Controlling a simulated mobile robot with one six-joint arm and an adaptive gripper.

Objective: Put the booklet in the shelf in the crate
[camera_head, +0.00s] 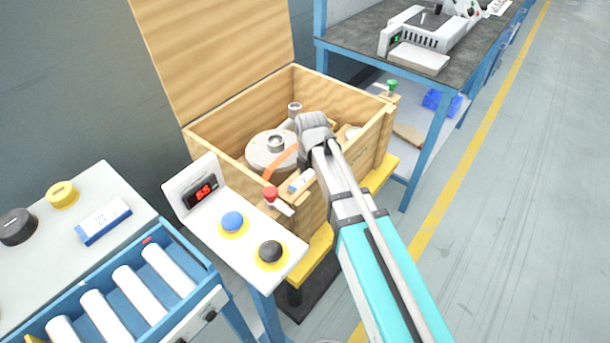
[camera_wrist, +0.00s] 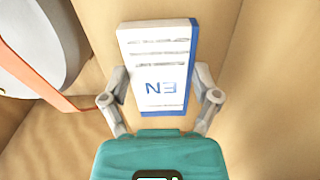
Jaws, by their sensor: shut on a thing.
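In the head view a white and blue piece of the booklet (camera_head: 301,181) shows near the front wall of the open wooden crate (camera_head: 232,121). My arm's end is over the crate there, and my fingertips are hidden. I cannot tell whether the booklet touches the crate's wood, and no separate shelf can be made out inside it.
A grey round blower (camera_head: 266,152) with an orange strip (camera_head: 283,163) fills the crate's middle, left of the booklet. A control panel (camera_head: 236,226) with buttons stands before the crate.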

